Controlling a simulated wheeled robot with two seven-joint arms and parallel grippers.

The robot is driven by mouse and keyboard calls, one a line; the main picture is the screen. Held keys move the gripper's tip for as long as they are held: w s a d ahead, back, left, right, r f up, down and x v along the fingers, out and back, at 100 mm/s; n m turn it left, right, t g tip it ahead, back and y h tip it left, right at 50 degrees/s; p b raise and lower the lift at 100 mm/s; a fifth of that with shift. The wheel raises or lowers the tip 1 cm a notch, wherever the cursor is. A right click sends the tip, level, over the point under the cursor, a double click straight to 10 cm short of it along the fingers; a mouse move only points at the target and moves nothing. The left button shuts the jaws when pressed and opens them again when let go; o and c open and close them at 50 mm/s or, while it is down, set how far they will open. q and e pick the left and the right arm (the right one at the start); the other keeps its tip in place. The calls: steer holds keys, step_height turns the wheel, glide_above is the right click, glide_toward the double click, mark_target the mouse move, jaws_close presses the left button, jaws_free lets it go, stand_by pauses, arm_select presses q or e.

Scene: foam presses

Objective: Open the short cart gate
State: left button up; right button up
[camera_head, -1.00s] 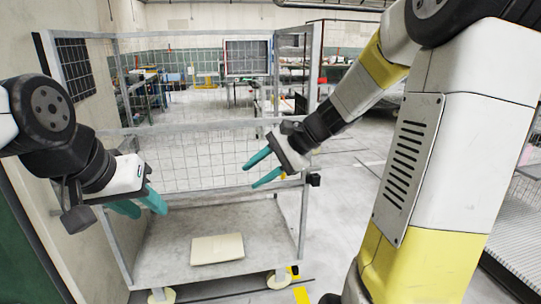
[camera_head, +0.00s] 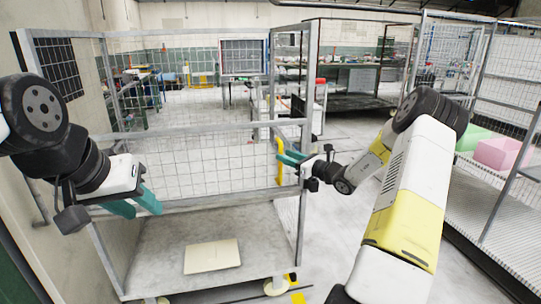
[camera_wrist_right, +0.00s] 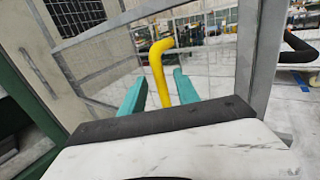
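The short cart gate (camera_head: 205,168) is a low mesh panel in a grey frame across the cart's front, and it stands upright and closed. A yellow handle (camera_head: 279,160) is at its right end, by the right post; it also shows in the right wrist view (camera_wrist_right: 158,68). My right gripper (camera_head: 285,157) is open at the handle. In the right wrist view its teal fingers (camera_wrist_right: 160,88) are on either side of the yellow bar, with no clear contact. My left gripper (camera_head: 142,207) is open and empty, in front of the gate's left part.
The cart's deck (camera_head: 160,262) holds a flat cream box (camera_head: 212,256). A wall stands close on the left. On the right, a mesh rack holds a pink block (camera_head: 500,153) and a green block (camera_head: 470,139). The floor right of the cart is free.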

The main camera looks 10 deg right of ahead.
steer(key=x, duration=0.3)
steer(key=shift+w, duration=0.15)
steer(key=shift+a, duration=0.1)
steer(key=shift+c, duration=0.5)
jaws_close()
stand_by(0.8)
